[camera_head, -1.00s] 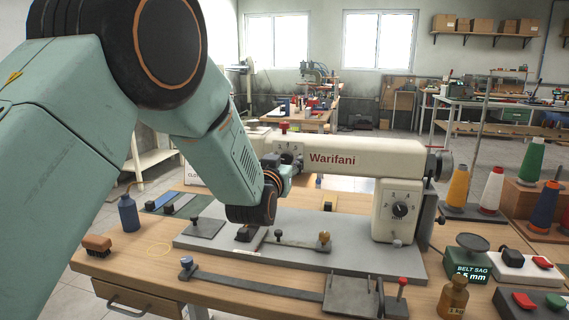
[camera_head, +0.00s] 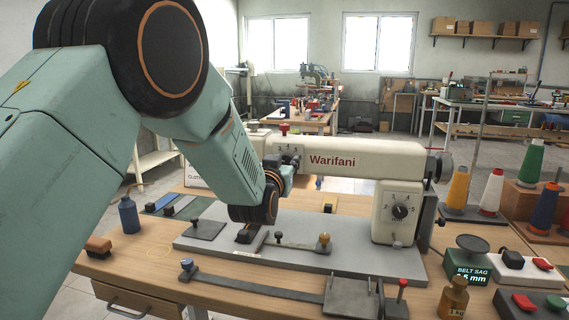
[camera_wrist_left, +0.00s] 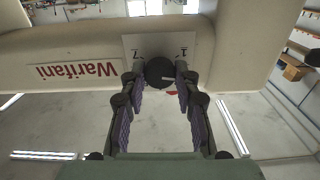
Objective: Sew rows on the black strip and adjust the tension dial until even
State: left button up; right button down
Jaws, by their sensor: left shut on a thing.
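The cream Warifani sewing machine (camera_head: 350,159) stands on a grey plate (camera_head: 345,258). My left gripper (camera_head: 291,163) is at the left end of its arm. In the left wrist view, the fingers of that gripper (camera_wrist_left: 160,82) are on either side of a round black dial (camera_wrist_left: 160,72) on a pale numbered plate, shut on it. My wrist partly covers this spot in the head view. A small dark strip-like piece with a black block (camera_head: 246,236) lies on the plate below my wrist; I cannot tell if it is the black strip. My right gripper is not in view.
A second black dial (camera_head: 400,211) is on the machine's right column. A green display box (camera_head: 467,263) reads BELT SAG. Thread cones (camera_head: 491,190) stand at right, a brass bottle (camera_head: 453,298) at front, a blue bottle (camera_head: 129,214) at left.

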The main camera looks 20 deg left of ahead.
pick_arm(q)
grip_shut()
jog(key=m+p, duration=0.2)
jog(key=m, duration=0.1)
jog(key=shift+r+m, duration=0.15)
jog(key=shift+m, duration=0.15)
jog(key=shift+m+p, duration=0.85)
jog(key=shift+m, duration=1.25)
jog(key=o, duration=1.1)
grip_release()
jog(key=shift+c, duration=0.2)
jog(key=s, duration=1.2)
jog(key=shift+d, duration=0.45)
